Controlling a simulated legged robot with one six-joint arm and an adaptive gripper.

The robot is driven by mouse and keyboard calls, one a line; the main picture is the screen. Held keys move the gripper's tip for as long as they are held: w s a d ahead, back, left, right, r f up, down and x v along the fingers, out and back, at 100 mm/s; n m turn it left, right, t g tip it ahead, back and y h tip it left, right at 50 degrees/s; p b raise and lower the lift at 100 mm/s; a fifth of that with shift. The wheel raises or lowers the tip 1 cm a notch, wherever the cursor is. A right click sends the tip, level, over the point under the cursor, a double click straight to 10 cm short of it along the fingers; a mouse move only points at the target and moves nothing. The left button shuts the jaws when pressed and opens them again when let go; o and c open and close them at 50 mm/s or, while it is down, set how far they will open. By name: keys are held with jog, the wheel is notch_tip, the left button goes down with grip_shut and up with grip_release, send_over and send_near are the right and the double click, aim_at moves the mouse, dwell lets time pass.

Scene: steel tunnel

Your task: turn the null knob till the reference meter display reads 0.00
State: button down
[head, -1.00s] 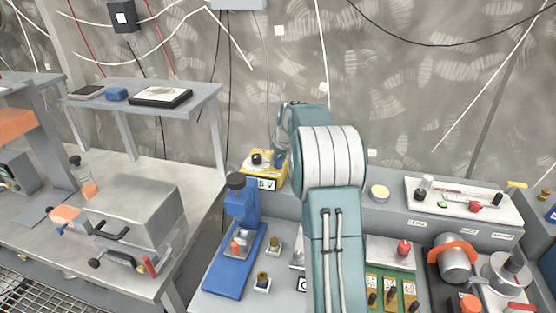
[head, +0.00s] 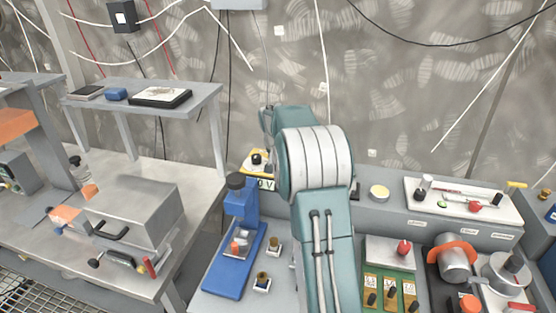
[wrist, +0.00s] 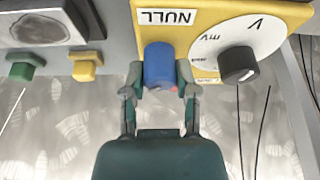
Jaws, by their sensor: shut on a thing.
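The reference meter (head: 250,166) is a yellow box on the bench ledge in the head view, partly hidden behind my arm. Its display (head: 266,184) shows only in part; the end looks like "0 V", and I cannot read the whole number. In the wrist view the meter's yellow face (wrist: 215,14) appears upside down, with a NULL label. Below the label is the blue null knob (wrist: 160,62). My gripper (wrist: 160,84) is shut on this knob, one finger on each side. In the head view my arm hides the gripper and knob.
A black selector knob (wrist: 238,64) on a white dial sits close beside the null knob. Yellow (wrist: 87,68) and green (wrist: 22,70) knobs are on the other side. A blue stand (head: 238,240) is on the bench left of my arm.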

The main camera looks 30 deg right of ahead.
jog(key=shift+a+f+m+g, duration=0.15)
jog(key=shift+m+g, duration=0.15)
jog(key=shift+m, duration=0.2)
jog(key=shift+c, duration=1.9)
grip_release()
jog(key=v, duration=1.2)
jog(key=shift+f, duration=0.1)
